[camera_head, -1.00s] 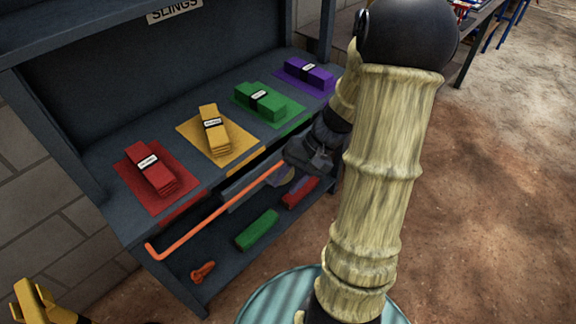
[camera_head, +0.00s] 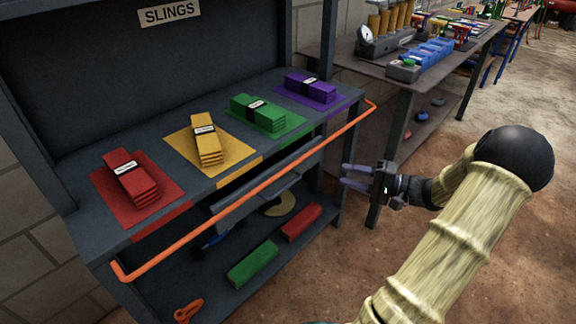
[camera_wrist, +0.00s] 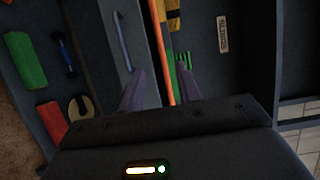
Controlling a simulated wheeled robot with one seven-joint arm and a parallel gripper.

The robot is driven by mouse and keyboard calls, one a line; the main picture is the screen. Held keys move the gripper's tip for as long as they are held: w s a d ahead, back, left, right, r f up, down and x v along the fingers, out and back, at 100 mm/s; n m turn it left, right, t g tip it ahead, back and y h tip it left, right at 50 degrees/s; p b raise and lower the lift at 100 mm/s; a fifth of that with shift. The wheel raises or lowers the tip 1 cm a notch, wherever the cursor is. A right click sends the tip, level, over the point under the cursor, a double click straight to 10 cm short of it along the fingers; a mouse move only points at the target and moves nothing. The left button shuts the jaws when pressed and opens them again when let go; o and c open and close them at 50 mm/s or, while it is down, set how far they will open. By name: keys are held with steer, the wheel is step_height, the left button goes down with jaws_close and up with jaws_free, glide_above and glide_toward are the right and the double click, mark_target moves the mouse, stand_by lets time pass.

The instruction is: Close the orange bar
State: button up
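The orange bar (camera_head: 245,190) runs across the front of the slings shelf, a little out from its edge. Its left bent end is by the front left corner and its right bent end by the right corner. My gripper (camera_head: 346,175) is to the right of the shelf, below the bar's right end, and looks apart from the bar. Its two fingers are spread and empty. In the wrist view the orange bar (camera_wrist: 161,50) appears between the open fingers (camera_wrist: 160,90), seen beyond them.
Red (camera_head: 131,178), yellow (camera_head: 207,140), green (camera_head: 256,112) and purple (camera_head: 310,88) slings lie on the shelf behind the bar. A lower shelf holds a green block (camera_head: 252,264) and a red block (camera_head: 301,221). Another table (camera_head: 345,48) stands behind. The dirt floor at right is open.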

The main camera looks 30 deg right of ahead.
steer(key=b+x, duration=0.3)
steer(key=x, duration=1.4)
steer(key=shift+w+a, duration=0.1)
steer(key=shift+a, duration=0.1)
jaws_close()
